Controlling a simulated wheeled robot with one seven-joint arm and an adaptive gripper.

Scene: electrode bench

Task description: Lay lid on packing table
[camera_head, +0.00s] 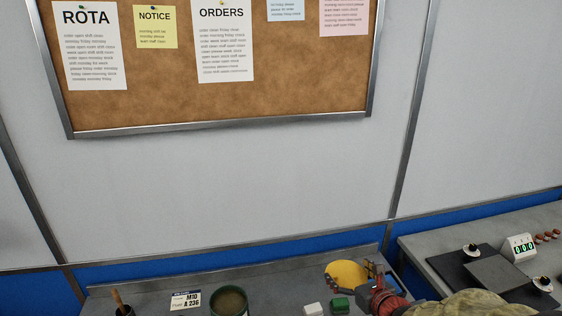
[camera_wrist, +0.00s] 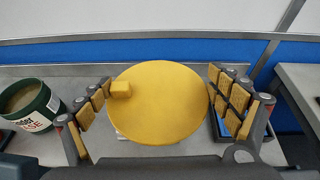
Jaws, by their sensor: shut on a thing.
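The lid is a flat yellow disc (camera_wrist: 158,105) with a small square yellow knob near its left edge. It lies between the padded fingers of my gripper (camera_wrist: 160,97), which is shut on it by its edges. In the head view the lid (camera_head: 345,273) shows above the grey table, beside my gripper (camera_head: 376,284), whose arm partly covers the view. A grey table (camera_head: 270,275) runs below the white wall; I cannot tell whether the lid touches it. A second grey table (camera_head: 420,246) stands to the right.
A dark green tub (camera_head: 229,302) stands left of the lid. The right table bears a dark plate (camera_head: 465,270) and a timer (camera_head: 519,247).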

